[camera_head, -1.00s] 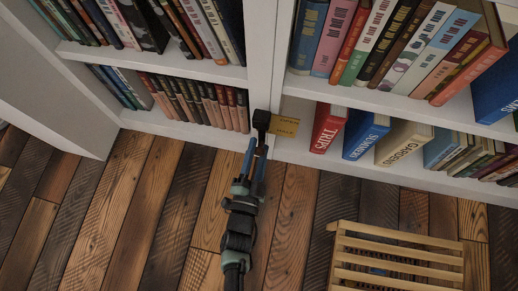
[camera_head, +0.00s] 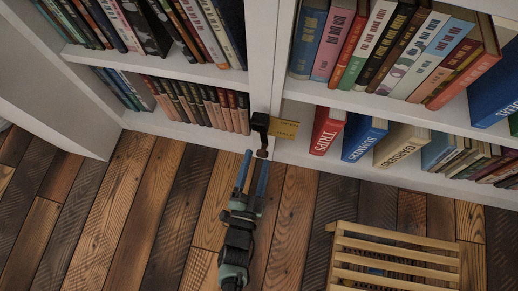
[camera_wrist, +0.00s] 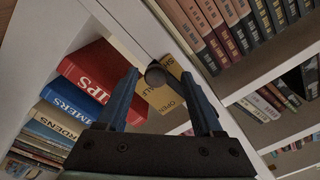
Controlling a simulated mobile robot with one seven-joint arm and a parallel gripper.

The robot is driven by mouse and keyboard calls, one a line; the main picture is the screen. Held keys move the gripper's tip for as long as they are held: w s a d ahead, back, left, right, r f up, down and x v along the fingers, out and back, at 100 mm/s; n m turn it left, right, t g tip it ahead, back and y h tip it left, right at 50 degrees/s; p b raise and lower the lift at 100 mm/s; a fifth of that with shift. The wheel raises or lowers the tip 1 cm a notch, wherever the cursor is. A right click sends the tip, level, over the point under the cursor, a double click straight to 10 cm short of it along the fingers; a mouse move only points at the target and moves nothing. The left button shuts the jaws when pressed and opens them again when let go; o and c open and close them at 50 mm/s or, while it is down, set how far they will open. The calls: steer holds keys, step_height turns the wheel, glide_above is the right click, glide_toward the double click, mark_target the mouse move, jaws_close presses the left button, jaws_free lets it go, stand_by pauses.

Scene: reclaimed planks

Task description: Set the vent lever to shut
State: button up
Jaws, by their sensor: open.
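The vent lever has a dark block (camera_head: 261,122) on the white shelf upright and a brown knob (camera_head: 262,153) at its near end. The round knob also shows end-on in the wrist view (camera_wrist: 155,75). A yellow label plate (camera_head: 284,128) sits right of the block; in the wrist view (camera_wrist: 168,94) its words "OPEN" and "HALF" can be partly read. My gripper (camera_head: 255,158) has blue fingers, open and empty, just below the knob in the head view. In the wrist view the knob appears between the fingertips (camera_wrist: 160,75); I cannot tell whether they touch it.
White bookshelves (camera_head: 270,60) stand on both sides of the upright. A red book (camera_head: 327,130) and a blue book (camera_head: 363,137) stand right of the plate. A slatted wooden stool or rack (camera_head: 395,258) is on the plank floor at lower right. The floor left of my arm is clear.

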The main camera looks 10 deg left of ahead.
steer(key=s+p, duration=0.2)
steer(key=s, duration=0.7)
steer(key=shift+s, duration=0.3)
